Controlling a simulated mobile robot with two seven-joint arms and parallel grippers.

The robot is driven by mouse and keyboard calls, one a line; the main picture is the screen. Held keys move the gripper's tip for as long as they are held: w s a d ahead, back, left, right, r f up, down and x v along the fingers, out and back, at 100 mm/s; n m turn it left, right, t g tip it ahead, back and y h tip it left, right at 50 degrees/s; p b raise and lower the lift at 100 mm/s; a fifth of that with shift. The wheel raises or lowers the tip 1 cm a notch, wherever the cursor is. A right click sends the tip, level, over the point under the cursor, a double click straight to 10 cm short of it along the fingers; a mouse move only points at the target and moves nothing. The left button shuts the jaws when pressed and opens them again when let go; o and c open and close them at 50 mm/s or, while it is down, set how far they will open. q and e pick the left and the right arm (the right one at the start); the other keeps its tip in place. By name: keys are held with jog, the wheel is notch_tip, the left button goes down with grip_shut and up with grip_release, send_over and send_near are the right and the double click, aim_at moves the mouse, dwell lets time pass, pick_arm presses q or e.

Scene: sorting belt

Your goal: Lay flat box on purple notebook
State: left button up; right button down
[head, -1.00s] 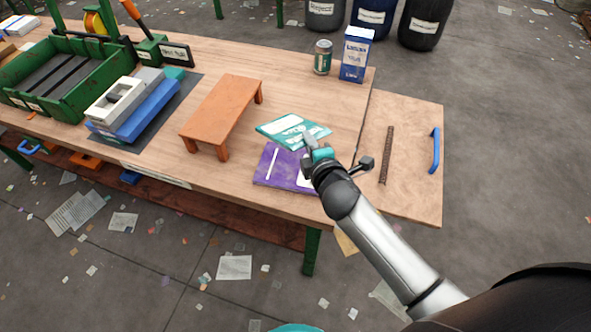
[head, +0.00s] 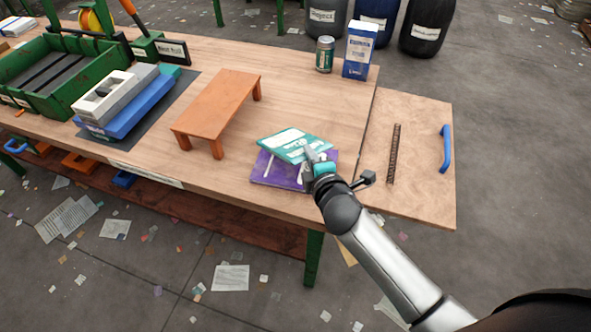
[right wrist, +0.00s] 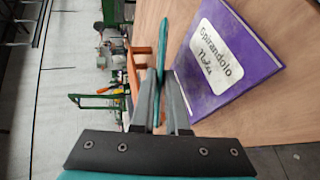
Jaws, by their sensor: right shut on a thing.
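The flat box (head: 292,146) is teal with white print. My right gripper (head: 312,155) is shut on its near right edge. In the head view the box overlaps the far part of the purple notebook (head: 268,174). In the right wrist view the box (right wrist: 161,48) shows edge-on between the fingers of my right gripper (right wrist: 163,100), apart from the notebook (right wrist: 222,66). The notebook lies flat on the table and bears a white label. The gripper and box hide part of it in the head view. My left gripper is not in view.
A small orange bench (head: 220,103) stands left of the notebook. A can (head: 325,55) and a blue-white carton (head: 360,50) stand at the back. A hinged board with a blue handle (head: 446,149) lies at the right. A green crate (head: 55,70) is far left.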

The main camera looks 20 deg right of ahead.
notch_tip(320, 180, down, 2)
jog(key=shift+f+b, duration=0.15)
jog(key=shift+b, duration=0.45)
jog(key=shift+f, duration=0.25)
jog(key=c, duration=1.1)
grip_release()
jog(key=shift+s+r, duration=0.1)
jog(key=p+v, duration=0.4)
jog(key=v, duration=0.3)
jog(key=shift+s+r, duration=0.15)
jog(key=shift+s, duration=0.25)
